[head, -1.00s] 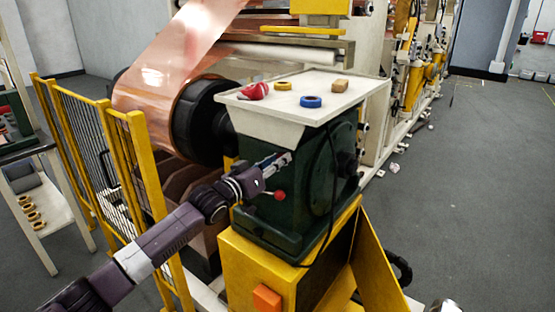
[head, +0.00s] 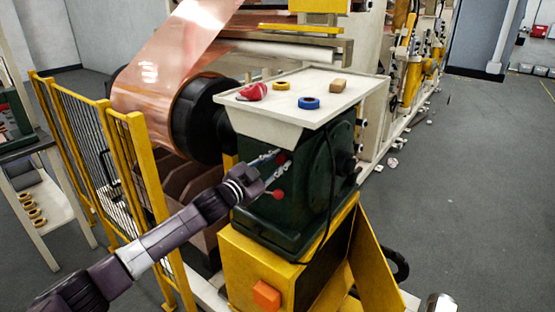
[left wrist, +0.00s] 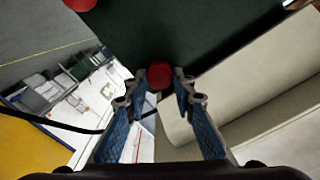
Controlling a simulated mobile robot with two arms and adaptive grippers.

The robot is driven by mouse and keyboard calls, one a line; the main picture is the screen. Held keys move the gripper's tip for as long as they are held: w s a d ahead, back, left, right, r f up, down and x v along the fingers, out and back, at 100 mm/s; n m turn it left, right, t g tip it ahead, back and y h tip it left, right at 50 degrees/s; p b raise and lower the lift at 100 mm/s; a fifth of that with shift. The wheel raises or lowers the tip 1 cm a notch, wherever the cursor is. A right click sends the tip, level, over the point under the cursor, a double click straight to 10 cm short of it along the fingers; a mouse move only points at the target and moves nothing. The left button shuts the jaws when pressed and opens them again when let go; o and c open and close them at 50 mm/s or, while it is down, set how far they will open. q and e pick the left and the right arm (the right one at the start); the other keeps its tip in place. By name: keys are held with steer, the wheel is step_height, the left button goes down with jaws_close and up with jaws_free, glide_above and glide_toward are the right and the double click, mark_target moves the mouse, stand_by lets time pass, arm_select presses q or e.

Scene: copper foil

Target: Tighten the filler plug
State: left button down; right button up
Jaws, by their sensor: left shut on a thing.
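The green gearbox (head: 290,215) stands on a yellow stand. A red plug (head: 282,158), which I take for the filler plug, is on its side face, just below the white tray top. My left gripper (head: 283,164) is at this plug, one finger on each side, shut on it. In the left wrist view the red plug (left wrist: 159,76) sits between the two blue-padded fingertips (left wrist: 160,84), against the dark green housing (left wrist: 200,35). A second red knob (head: 278,194) is just below the gripper.
The tray top (head: 330,95) holds a red item (head: 252,92), a yellow ring (head: 283,86), a blue ring (head: 309,102) and a wooden block (head: 338,85). A yellow guard fence (head: 130,165) and copper roll (head: 150,100) are at left. Open floor lies right.

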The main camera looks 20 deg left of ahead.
arm_select(q)
steer(key=m, duration=0.5)
steer(key=shift+f+m+p, duration=0.25)
steer(key=shift+m+p, duration=0.05)
steer(key=shift+p, duration=0.1)
steer(key=m, duration=0.5)
steer(key=shift+f, duration=0.1)
steer(key=shift+m, duration=0.4)
steer(key=c, duration=1.6)
jaws_free()
steer(key=v, duration=1.2)
